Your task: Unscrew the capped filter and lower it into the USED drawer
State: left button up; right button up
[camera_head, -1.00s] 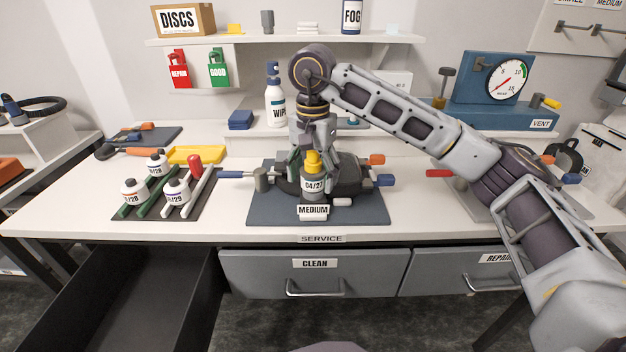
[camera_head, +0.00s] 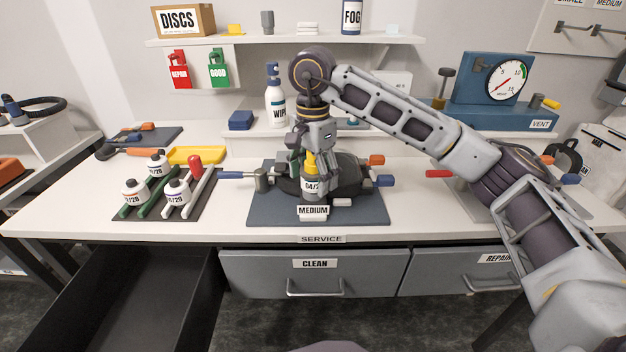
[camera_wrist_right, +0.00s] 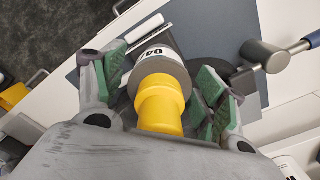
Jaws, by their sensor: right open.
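The capped filter (camera_head: 312,187) has a yellow cap (camera_head: 310,163) and a white label reading 04/2, partly hidden. It stands upright at the dark respirator-like body on the blue mat, behind the MEDIUM tag. My right gripper (camera_head: 313,171) points down over it, with its fingers around the cap. In the right wrist view, the yellow cap (camera_wrist_right: 163,105) lies between the open green-padded fingers, with gaps visible. An open, empty black drawer (camera_head: 150,290) is at the lower left; no USED label shows on it. My left gripper is not in view.
A dark rack at left holds several white-labelled filters (camera_head: 134,191). The CLEAN drawer (camera_head: 313,280) and REPAIR drawer (camera_head: 470,284) are shut. The bench front is clear between rack and mat.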

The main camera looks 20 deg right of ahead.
jog(key=shift+m+p, duration=0.3)
jog(key=shift+m, duration=2.7)
jog(key=shift+m+p, duration=0.3)
jog(key=shift+m, duration=2.7)
jog(key=shift+m+p, duration=0.4)
jog(key=shift+m, duration=2.6)
jog(key=shift+m+p, duration=0.35)
jog(key=shift+m, duration=2.45)
jog(key=c, duration=1.2)
jog(key=shift+o, duration=0.2)
